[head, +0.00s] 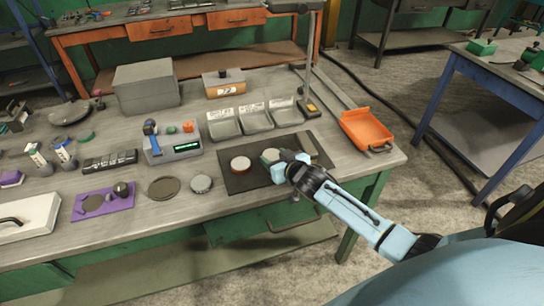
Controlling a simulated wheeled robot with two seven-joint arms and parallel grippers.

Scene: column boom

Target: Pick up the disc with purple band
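A pale disc with a reddish-brown side (240,164) lies on the dark mat (238,184) near the front of the workbench. A second pale disc (270,156) lies on the mat to its right, partly hidden by my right gripper. I cannot make out a purple band on either disc. My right gripper (277,167) is low over the mat at this second disc; its fingers are too small and covered to show whether they are open or shut. A grey ridged disc (201,183) lies left of the mat. My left gripper is not in view.
Three labelled grey trays (256,118) stand behind the mat, with an orange bin (366,130) at the right edge. A device with a green display (174,144) and a flat dark disc (163,187) are to the left. A purple mat (104,203) lies farther left.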

